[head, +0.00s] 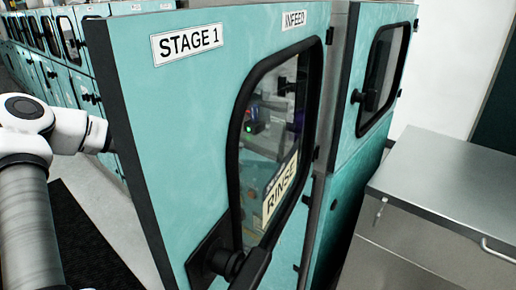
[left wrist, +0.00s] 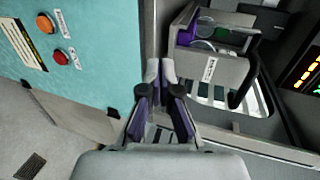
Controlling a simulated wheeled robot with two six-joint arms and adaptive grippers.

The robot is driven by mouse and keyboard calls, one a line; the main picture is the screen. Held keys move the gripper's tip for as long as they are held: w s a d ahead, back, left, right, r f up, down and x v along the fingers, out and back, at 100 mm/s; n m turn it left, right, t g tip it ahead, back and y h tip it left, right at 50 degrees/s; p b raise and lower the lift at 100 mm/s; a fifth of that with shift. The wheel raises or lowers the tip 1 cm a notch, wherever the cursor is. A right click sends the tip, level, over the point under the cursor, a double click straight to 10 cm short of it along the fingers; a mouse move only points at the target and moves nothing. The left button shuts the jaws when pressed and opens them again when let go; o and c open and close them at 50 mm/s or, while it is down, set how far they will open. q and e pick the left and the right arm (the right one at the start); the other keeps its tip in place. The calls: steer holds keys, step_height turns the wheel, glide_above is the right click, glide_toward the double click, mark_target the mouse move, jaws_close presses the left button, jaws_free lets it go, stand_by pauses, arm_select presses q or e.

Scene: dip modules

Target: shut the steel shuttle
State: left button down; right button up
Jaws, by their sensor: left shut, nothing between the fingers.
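In the left wrist view, my left gripper (left wrist: 160,68) is shut and empty, with its fingertips close together. A grey metal box-like tray (left wrist: 207,68) with a white label sits just right of the fingertips; purple and green items show inside it. This looks like the steel shuttle, but I cannot read its label. Whether the fingers touch it is unclear. In the head view, my left arm comes in from the left and passes behind the teal STAGE 1 panel (head: 190,110), which hides the gripper. My right gripper is in neither view.
In the head view, the STAGE 1 panel has a dark-framed window and black latch (head: 225,262). A steel cabinet (head: 445,175) stands at right. Floor shows at left.

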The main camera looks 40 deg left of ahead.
arm_select(q)
steer(key=x, duration=0.3)
steer(key=r+x, duration=0.1)
steer(key=x, duration=0.6)
steer(key=shift+w+d+r+p, duration=0.15)
steer(key=shift+w+p, duration=0.25)
steer(key=shift+w, duration=0.1)
steer(key=shift+s, duration=0.1)
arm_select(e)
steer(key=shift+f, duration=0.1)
